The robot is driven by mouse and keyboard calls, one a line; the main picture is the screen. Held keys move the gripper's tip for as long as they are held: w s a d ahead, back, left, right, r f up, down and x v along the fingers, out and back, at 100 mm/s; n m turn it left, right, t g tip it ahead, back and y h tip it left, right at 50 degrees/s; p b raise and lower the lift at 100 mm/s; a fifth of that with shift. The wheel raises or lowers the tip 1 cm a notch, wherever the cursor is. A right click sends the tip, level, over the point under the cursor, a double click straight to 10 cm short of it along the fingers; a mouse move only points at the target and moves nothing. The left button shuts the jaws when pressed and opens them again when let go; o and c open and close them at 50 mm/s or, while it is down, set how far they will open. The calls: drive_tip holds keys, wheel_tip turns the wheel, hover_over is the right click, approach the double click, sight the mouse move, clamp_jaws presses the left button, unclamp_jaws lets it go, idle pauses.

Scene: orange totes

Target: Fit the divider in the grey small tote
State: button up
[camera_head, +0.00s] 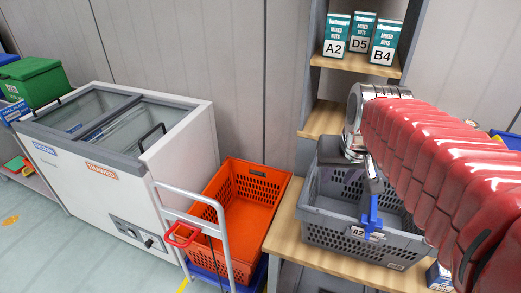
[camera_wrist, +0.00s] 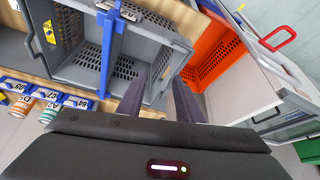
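The grey small tote (camera_head: 333,225) stands on the wooden surface, its near wall perforated; it also shows in the wrist view (camera_wrist: 163,42). My gripper (camera_wrist: 160,78) is over the tote, beside the blue bar. Its two dark fingers are apart, with nothing seen gripped between them. The arm hides part of the tote in the head view.
An orange tote (camera_head: 265,190) on a trolley stands left of the wooden surface (camera_head: 340,262). A white freezer (camera_head: 110,180) is farther left. Boxes marked A2, D5 and B4 (camera_head: 361,40) stand on a shelf above. Several blue label holders (camera_wrist: 45,95) line a shelf edge.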

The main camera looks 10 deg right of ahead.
drive_tip(key=s+a+f+n+y, duration=0.1)
drive_tip(key=s+a+f+n, duration=0.2)
drive_tip(key=s+a, duration=0.6)
drive_tip(key=a, duration=0.3)
drive_tip(key=shift+a+f+n+t+y, duration=0.2)
drive_tip(key=shift+a+n+t+y, duration=0.1)
drive_tip(key=shift+a+n+t, duration=0.1)
